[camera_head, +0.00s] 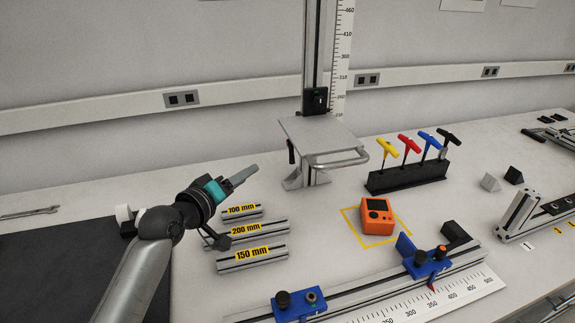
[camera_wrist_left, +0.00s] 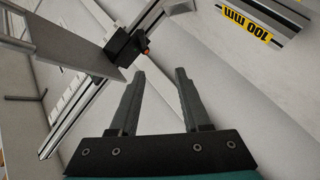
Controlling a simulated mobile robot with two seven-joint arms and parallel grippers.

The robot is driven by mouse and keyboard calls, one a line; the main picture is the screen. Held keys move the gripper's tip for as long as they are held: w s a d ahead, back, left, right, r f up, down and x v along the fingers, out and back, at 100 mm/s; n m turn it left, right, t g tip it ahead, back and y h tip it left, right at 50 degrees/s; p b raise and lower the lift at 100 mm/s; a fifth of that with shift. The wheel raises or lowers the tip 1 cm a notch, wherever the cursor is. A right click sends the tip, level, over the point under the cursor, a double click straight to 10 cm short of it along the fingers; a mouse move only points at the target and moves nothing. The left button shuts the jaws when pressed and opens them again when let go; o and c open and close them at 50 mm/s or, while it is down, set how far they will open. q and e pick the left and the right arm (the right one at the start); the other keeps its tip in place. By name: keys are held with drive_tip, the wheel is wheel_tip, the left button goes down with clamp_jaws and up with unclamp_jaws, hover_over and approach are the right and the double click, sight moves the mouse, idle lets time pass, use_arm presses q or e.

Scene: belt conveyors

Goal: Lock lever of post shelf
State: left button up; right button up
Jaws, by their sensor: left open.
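The post shelf (camera_head: 318,137) is a grey plate with a metal bar handle at its front, on a vertical post (camera_head: 310,45) at the back. A black lever (camera_head: 291,151) hangs at the plate's left edge. A black block (camera_head: 316,101) sits on the post behind the plate. My left gripper (camera_head: 250,172) is open and empty, left of the shelf and apart from the lever. In the left wrist view, its fingers (camera_wrist_left: 158,74) are spread with nothing between them. A black part with an orange tip (camera_wrist_left: 126,46) lies beyond them. My right gripper is not in view.
Labelled profile pieces, including the 100 mm one (camera_head: 242,212), lie below my left gripper. A rack of coloured T-handles (camera_head: 407,178) stands right of the shelf. An orange device (camera_head: 376,216) sits in a yellow outline. A measuring rail (camera_head: 365,299) crosses the front.

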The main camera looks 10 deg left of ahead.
sight(290, 158)
use_arm(q)
drive_tip(key=w+d+f+m+g+h+b, duration=0.1)
drive_tip(key=w+d+b, duration=0.3)
drive_tip(key=w+d, duration=0.5)
drive_tip(key=shift+w+f+m+g+h, duration=0.4)
drive_tip(key=shift+w+m+h, duration=0.25)
drive_tip(key=shift+w, duration=0.25)
drive_tip(key=shift+a, duration=0.1)
clamp_jaws()
idle(0.4)
